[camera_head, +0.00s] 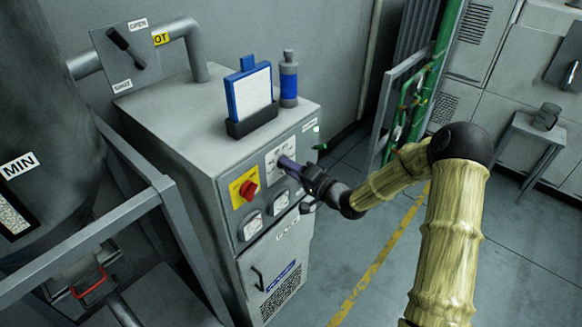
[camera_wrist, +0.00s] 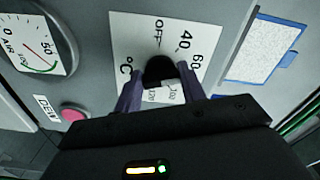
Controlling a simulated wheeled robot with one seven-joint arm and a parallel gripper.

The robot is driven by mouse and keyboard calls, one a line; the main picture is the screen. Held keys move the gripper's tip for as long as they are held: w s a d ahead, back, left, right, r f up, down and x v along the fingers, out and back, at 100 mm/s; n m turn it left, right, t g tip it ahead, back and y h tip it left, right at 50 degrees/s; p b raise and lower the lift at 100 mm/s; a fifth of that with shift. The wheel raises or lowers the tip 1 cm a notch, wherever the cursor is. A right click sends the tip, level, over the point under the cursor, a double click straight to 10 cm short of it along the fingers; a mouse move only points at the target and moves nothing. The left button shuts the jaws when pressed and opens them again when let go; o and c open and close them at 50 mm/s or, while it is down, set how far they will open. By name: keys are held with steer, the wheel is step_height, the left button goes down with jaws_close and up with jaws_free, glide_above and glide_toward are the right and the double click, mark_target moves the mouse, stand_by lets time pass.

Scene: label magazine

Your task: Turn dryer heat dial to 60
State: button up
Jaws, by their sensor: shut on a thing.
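The heat dial is a black knob (camera_wrist: 160,68) on a white scale plate (camera_wrist: 125,32) marked OFF, 40, 60 and °C in the wrist view, with part-covered numbers below the knob. My gripper (camera_wrist: 160,84) is shut on the knob, one purple finger on each side of it. In the head view my gripper (camera_head: 287,166) reaches from the right to the plate (camera_head: 281,152) on the grey dryer cabinet (camera_head: 185,150), and the knob is hidden behind the fingers. I cannot tell which mark the knob points to.
A red switch (camera_head: 249,190) on a yellow plate and two gauges (camera_head: 253,226) sit beside and below the dial. A blue-framed board (camera_head: 250,92) and a blue bottle (camera_head: 289,78) stand on the cabinet. A railing (camera_head: 90,245) is at left; the floor right of the cabinet is clear.

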steer(key=o, duration=1)
steer(key=b+v, duration=0.4)
steer(key=v, duration=1.3)
steer(key=shift+s+d+f, duration=0.1)
steer(key=shift+s+d, duration=0.05)
steer(key=shift+d, duration=0.05)
